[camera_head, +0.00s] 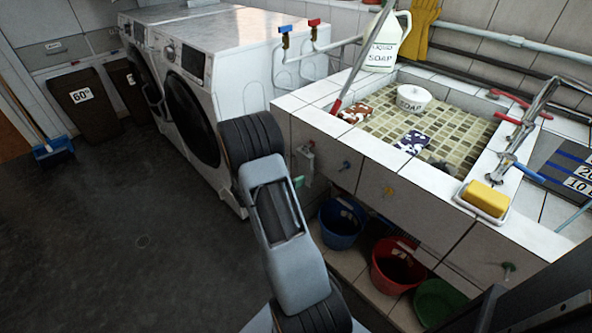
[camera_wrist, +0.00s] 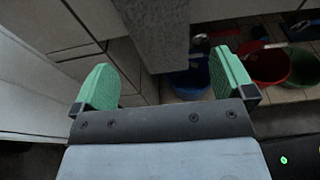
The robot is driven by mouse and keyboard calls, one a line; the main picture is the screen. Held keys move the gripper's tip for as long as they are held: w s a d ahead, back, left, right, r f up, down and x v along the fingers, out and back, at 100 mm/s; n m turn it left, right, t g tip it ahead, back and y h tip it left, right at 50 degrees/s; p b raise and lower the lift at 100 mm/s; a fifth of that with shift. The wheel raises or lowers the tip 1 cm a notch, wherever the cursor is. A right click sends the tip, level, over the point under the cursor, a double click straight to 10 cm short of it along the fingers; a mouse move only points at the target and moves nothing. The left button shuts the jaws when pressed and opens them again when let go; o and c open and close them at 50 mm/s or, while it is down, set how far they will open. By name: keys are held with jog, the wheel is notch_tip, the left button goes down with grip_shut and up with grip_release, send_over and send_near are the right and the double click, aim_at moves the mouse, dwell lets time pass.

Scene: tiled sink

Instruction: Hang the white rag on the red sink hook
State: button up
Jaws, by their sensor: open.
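My gripper (camera_wrist: 165,80) is open and empty in the wrist view, its two green fingers wide apart. In the head view my gripper (camera_head: 302,168) is partly hidden by my arm, near the left end of the sink's tiled front. Several small hooks sit on that front, including a blue hook (camera_head: 346,165), a yellow hook (camera_head: 388,192) and a green hook (camera_head: 508,267). I cannot make out a red hook. I see no plainly white rag; a brown-and-white cloth (camera_head: 355,113), a purple-and-white cloth (camera_head: 412,141) and a greyish cloth (camera_head: 441,165) lie in the sink.
A soap pot (camera_head: 412,98) stands in the sink (camera_head: 470,122), and a soap bottle (camera_head: 386,45) behind. A yellow sponge (camera_head: 486,198) lies on the front rim. Blue (camera_head: 342,222), red (camera_head: 398,264) and green (camera_head: 440,302) buckets stand below. Washing machines (camera_head: 205,75) stand left; the floor is open.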

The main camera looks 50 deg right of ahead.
jog(key=s+p+v, duration=0.1)
jog(key=v, duration=0.9)
notch_tip(320, 180, down, 3)
jog(key=s+a+m+g+y, duration=0.1)
jog(key=s+m+g+y, duration=0.1)
jog(key=s+m+g, duration=0.1)
jog(key=s+a+r+m+y+p, duration=0.5)
jog(key=a+r+m+y, duration=0.2)
jog(key=a+r+m, duration=0.1)
jog(key=a+r+m+t+y+p, duration=0.2)
jog(key=a+r+p, duration=0.2)
jog(key=r, duration=0.5)
jog(key=s+a+r+m+t+y+p, duration=0.1)
jog(key=a+r+m+t+y+p, duration=0.1)
jog(key=r, duration=0.7)
jog(key=s+a+r+m+t+y+p, duration=0.1)
jog(key=a+r+m+t+y+p, duration=0.1)
jog(key=a+r+p, duration=0.5)
notch_tip(320, 180, up, 3)
jog(key=shift+s+f+t+y+p, duration=0.25)
jog(key=shift+t+y+p, duration=0.2)
jog(key=shift+t, duration=0.35)
